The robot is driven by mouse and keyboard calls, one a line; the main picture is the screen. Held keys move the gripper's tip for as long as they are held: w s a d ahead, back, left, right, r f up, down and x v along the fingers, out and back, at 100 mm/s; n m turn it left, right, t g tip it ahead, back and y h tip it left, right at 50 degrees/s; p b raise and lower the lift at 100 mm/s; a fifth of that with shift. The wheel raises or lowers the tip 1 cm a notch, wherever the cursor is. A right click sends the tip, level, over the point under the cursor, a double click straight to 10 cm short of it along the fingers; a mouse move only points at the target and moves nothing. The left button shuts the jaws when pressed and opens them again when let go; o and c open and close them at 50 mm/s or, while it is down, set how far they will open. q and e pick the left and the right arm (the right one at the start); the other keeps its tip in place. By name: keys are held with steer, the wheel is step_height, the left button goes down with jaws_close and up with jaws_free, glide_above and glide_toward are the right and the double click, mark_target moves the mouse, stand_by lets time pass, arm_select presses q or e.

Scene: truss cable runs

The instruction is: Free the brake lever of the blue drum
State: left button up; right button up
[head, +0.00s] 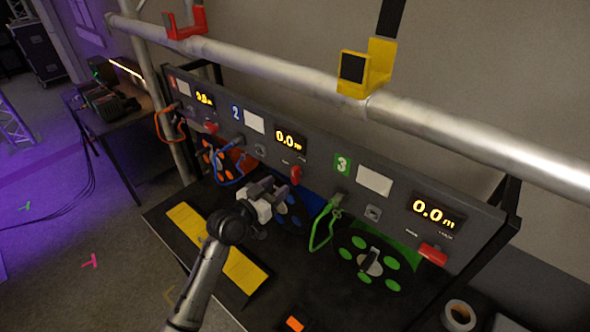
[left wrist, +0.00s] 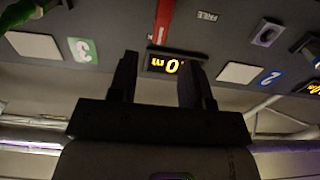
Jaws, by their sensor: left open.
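The blue drum (head: 296,212) is under station 2 of the dark panel, mostly hidden behind my left gripper. Its red brake lever (head: 296,173) hangs below the station 2 display (head: 290,140), which reads 0.0. My left gripper (head: 283,191) is open and empty, in front of the drum and just below the lever. In the left wrist view, which is upside down, the lever (left wrist: 164,20) runs out at the top edge, beyond and between the fingertips (left wrist: 157,62). A FREE label (left wrist: 207,16) is to the lever's right there. I cannot tell whether anything touches the lever.
A green drum (head: 370,262) with its own red lever (head: 433,253) is to the right. An orange drum (head: 218,163) is to the left. Blue (head: 230,165) and green (head: 325,222) cable loops hang nearby. A truss tube (head: 300,78) crosses above the panel.

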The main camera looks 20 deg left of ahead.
mark_target(293, 174)
arm_select(q)
steer(key=x, duration=0.8)
steer(key=shift+w+d+p, duration=0.1)
steer(key=shift+w+p, duration=0.1)
steer(key=shift+p, duration=0.15)
steer(key=shift+c, duration=0.3)
jaws_close()
